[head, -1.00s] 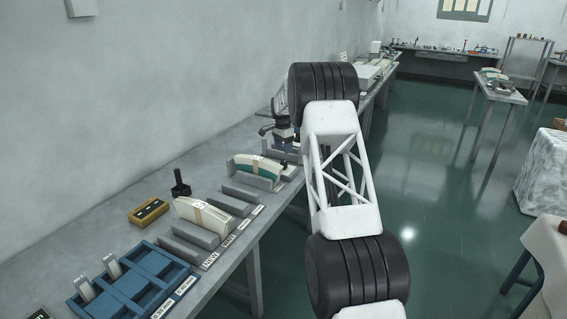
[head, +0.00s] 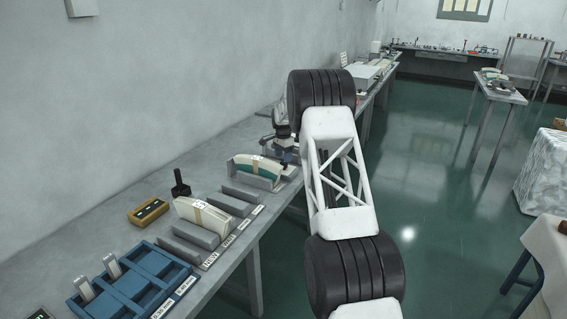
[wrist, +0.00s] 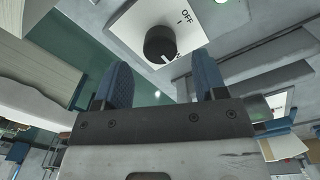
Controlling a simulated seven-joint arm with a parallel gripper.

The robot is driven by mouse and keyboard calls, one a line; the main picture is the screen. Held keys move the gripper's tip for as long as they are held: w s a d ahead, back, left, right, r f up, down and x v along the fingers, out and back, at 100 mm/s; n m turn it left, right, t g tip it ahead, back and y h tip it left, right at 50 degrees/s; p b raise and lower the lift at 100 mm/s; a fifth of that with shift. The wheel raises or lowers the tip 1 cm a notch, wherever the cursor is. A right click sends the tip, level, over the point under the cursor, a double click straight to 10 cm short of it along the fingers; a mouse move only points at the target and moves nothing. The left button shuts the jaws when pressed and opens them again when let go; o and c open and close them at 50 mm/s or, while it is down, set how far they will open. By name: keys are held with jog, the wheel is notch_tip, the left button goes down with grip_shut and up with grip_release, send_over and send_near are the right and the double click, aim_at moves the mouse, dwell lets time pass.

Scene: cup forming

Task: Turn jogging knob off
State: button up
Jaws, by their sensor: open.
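The jogging knob (wrist: 160,44) is a round black knob on a white plate (wrist: 186,30) marked OFF and I, in the wrist view. A white mark on the knob's rim sits at its lower side, away from the word OFF. My gripper (wrist: 160,75) shows two blue fingers spread apart, with nothing between them. The knob lies just beyond the fingertips, in the gap between them as seen, and looks apart from both.
A grey bench (head: 75,250) runs along the wall, with a blue tray (head: 130,285), a yellow box (head: 149,211) and grey holders with pale curved pieces (head: 203,214). Open green floor lies right of my arm.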

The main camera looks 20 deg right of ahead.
jog(key=shift+f, duration=1.7)
jog(key=c, duration=0.9)
